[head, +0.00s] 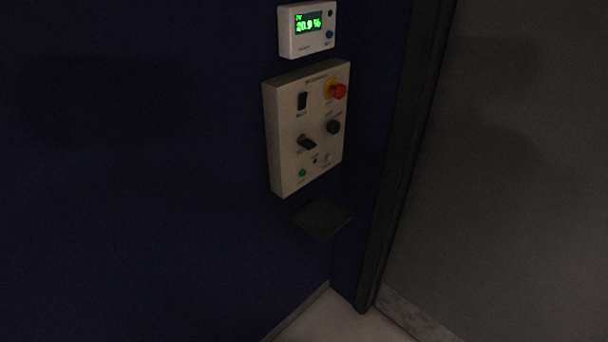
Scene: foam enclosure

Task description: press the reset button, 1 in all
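A beige control panel (288,165) is mounted on the dark blue wall, right of centre in the head view. It carries a black rocker switch (302,101), a red mushroom button (339,91) on a yellow base, a round black knob (333,127), a black selector lever (307,143), a small green button or lamp (302,173) and small fittings near its lower right. A white display unit (289,38) above reads 20.9 % in green and has a blue button (330,34). Labels are too small to read, so I cannot tell which is the reset button. Neither gripper is in view.
A dark shelf (322,217) juts from the wall just below the panel. A dark frame post (403,150) stands right of it, beside a grey surface (510,170). Pale floor (325,320) shows at the bottom. The space before the panel looks clear; the scene is dim.

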